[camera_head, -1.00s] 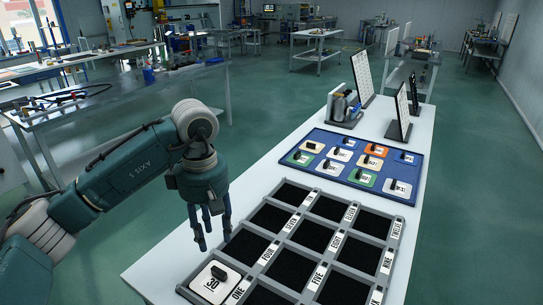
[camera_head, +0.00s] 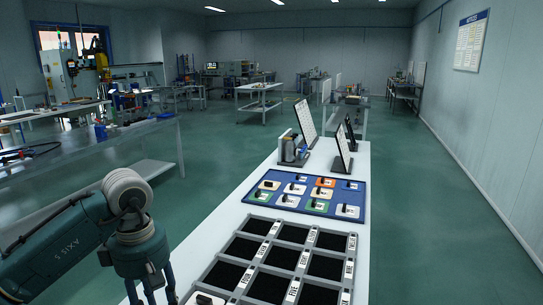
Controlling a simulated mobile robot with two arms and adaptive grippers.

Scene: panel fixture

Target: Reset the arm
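My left gripper (camera_head: 151,292) is at the lower left, pointing down beside the left edge of the white table (camera_head: 228,218). Its fingers are apart with nothing seen between them; their tips run to the bottom edge of the view. A grey compartment fixture (camera_head: 253,238) with black cells and number-word labels stands on the table to the gripper's right. A white panel with a black handle (camera_head: 204,299) shows partly in its near left cell. My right gripper is not in view.
A blue tray (camera_head: 358,207) with several handled panels in white, orange, green and tan lies behind the fixture. Upright boards (camera_head: 306,122) and a small grey holder (camera_head: 291,148) stand beyond it. A workbench (camera_head: 90,150) is at left; green floor is free on the right.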

